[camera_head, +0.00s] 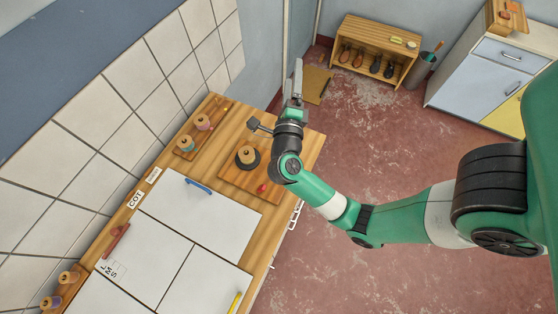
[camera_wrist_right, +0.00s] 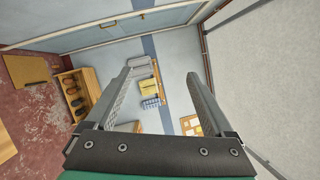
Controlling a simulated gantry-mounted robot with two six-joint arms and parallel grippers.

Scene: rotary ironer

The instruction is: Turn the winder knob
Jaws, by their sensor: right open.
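A winder with a tan wooden spool on a dark round base (camera_head: 247,158) stands on a wooden board (camera_head: 233,180) on the bench. A small red knob (camera_head: 261,188) sits near the board's front edge, on the side towards me. My right gripper (camera_head: 296,82) is beyond the board, pointing away from it, and is apart from the winder and the red knob. Its two fingers also show in the right wrist view (camera_wrist_right: 160,95), spread with nothing between them. The winder does not show in the wrist view. My left gripper is not in view.
A wooden tray with spools (camera_head: 201,124) lies against the tiled wall, left of the winder. A shoe rack (camera_head: 371,52) and cabinet (camera_head: 497,75) stand behind. The red floor is mostly clear.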

